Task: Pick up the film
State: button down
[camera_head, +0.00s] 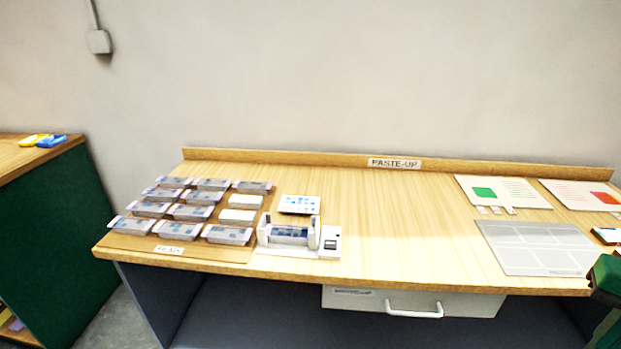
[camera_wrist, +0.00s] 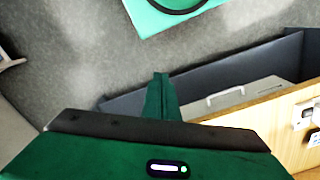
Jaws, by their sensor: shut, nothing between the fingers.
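No thing in view is plainly labelled as the film. A white card or sheet with blue marks (camera_head: 299,204) lies on the paste-up table (camera_head: 400,230), and a small white holder with a bluish roll (camera_head: 290,233) stands just in front of it. I cannot tell which of these, if either, is the film. My gripper (camera_wrist: 162,80) is green, shut and empty in the wrist view. It is over the floor beside the table, away from the things on top. A green part of my arm shows at the right edge of the head view.
Several grey-blue packets (camera_head: 190,210) fill the table's left end. Boards (camera_head: 500,190) and a grey gridded sheet (camera_head: 535,248) lie at the right. The middle is clear. A drawer with a white handle (camera_head: 414,312) sits below the front edge. A green-sided cabinet (camera_head: 60,230) stands left.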

aim_at(281, 231)
jog(key=k, duration=0.45)
jog(key=u, duration=0.7)
jog(key=i, duration=0.9)
jog(key=u, duration=0.75)
jog(key=i, duration=0.35)
jog(key=u, duration=0.15)
